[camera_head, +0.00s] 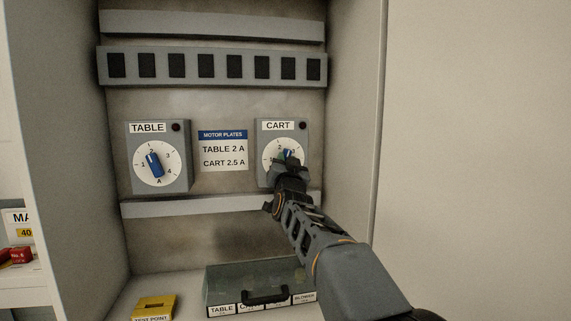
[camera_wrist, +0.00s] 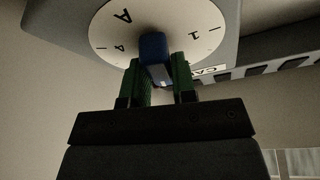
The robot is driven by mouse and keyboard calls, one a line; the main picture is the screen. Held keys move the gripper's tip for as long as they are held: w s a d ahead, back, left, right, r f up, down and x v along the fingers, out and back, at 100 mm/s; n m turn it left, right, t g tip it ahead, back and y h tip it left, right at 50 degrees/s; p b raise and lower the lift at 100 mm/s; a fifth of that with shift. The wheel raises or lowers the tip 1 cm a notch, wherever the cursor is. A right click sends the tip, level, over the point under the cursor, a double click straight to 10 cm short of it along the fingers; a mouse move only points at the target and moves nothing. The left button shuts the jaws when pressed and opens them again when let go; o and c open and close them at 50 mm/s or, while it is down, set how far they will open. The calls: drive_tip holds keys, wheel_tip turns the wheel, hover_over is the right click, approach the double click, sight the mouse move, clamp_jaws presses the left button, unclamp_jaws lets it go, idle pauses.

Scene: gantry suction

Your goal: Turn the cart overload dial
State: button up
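The cart overload dial (camera_head: 268,152) is a white scale disc with a blue knob on the grey box labelled CART. My gripper (camera_head: 287,163) is in front of it and hides much of the scale. In the wrist view, the blue knob (camera_wrist: 154,50) sits between my two green-padded fingers (camera_wrist: 162,75), which appear closed against its sides. The numbers 1, 4 and A show on the disc (camera_wrist: 105,33). A white mark is on the knob's lower end there, on the side away from A. The exact pointer reading is hidden.
The table dial (camera_head: 155,163) is at left, its blue knob pointing near 2. The motor plates sign (camera_head: 223,150) reads TABLE 2 A, CART 2.5 A. A ledge (camera_head: 190,206) runs below the dials. A clear lidded box (camera_head: 235,285) and yellow block (camera_head: 153,306) are lower.

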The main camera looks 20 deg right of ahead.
drive_tip(key=o, duration=0.4)
drive_tip(key=b+v, duration=0.3)
drive_tip(key=v, duration=1)
drive_tip(key=shift+s+a+f, duration=0.15)
drive_tip(key=shift+s+f, duration=0.05)
drive_tip(key=shift+s, duration=0.1)
